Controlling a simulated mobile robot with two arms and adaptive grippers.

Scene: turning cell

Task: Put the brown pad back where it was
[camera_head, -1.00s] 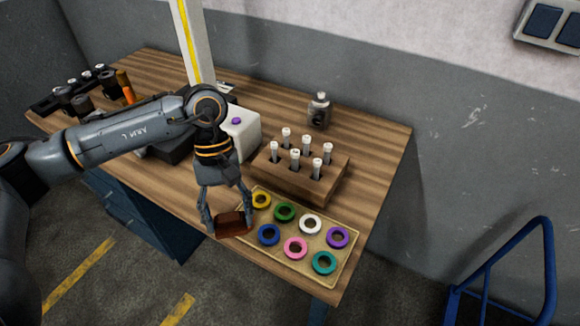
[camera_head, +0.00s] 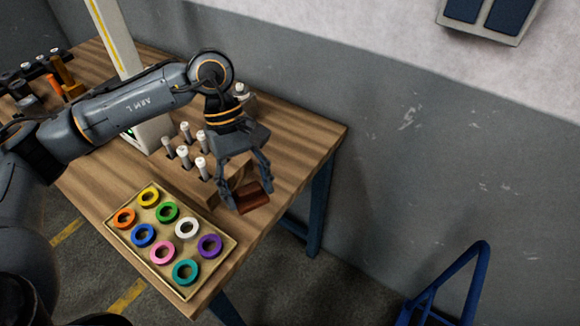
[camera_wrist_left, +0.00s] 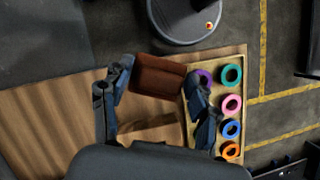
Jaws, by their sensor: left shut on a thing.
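The brown pad (camera_head: 252,197) is a small reddish-brown block. My left gripper (camera_head: 252,201) is shut on it, one finger at each end, over the right-hand part of the wooden table beyond the ring tray. I cannot tell how high it is above the table. In the left wrist view the pad (camera_wrist_left: 157,76) shows between the gripper's fingers (camera_wrist_left: 160,85), beside the tray. The fingers hide part of the tray there. My right gripper is not in view.
A shallow tray (camera_head: 222,262) of several coloured rings lies at the table's near end. A wooden block (camera_head: 207,187) with upright white-topped pieces stands behind my left gripper, partly hidden. The bare wooden tabletop (camera_head: 308,143) extends right. A blue rail (camera_head: 447,285) stands beyond the table.

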